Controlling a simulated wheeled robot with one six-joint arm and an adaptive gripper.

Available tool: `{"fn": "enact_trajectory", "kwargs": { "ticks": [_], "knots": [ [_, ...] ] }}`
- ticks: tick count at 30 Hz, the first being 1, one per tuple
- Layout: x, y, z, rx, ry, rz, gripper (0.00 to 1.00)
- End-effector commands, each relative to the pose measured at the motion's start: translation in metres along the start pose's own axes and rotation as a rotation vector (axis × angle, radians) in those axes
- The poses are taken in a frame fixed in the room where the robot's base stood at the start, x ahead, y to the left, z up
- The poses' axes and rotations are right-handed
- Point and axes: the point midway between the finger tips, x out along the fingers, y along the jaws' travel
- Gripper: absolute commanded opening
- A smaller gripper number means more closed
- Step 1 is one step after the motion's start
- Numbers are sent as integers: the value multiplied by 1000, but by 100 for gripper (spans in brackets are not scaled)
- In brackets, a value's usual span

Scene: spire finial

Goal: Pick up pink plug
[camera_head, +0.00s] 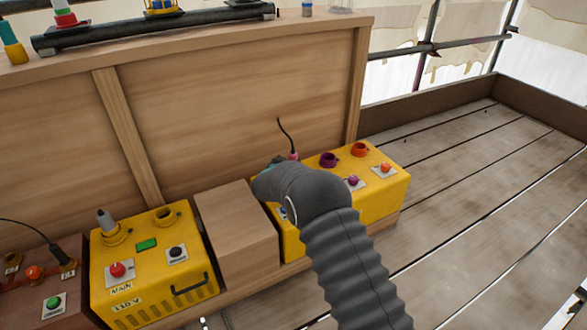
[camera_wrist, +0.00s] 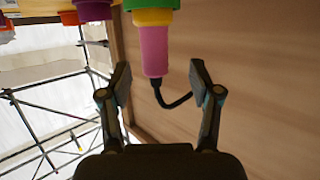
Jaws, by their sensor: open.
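My arm hides the rest of the plug and my gripper there.
The yellow box (camera_head: 395,190) under my arm carries a purple socket (camera_head: 328,160), an orange socket (camera_head: 359,149) and buttons. A wooden block (camera_head: 235,225) and another yellow box (camera_head: 140,285) stand to the left. A wooden panel (camera_head: 240,100) rises close behind. Plank floor at right is clear.

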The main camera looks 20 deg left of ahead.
Motion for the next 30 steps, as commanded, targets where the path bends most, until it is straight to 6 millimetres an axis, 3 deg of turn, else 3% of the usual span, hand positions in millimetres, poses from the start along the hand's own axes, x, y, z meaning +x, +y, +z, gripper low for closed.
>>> {"fn": "enact_trajectory", "kwargs": {
  "ticks": [10, 21, 23, 29, 30],
  "knots": [
    [42, 6, 4, 1, 1, 1, 63],
    [50, 6, 4, 1, 0, 1, 63],
    [50, 6, 4, 1, 0, 1, 51],
    [50, 6, 4, 1, 0, 1, 1],
    [50, 6, 4, 1, 0, 1, 0]
  ]
}}
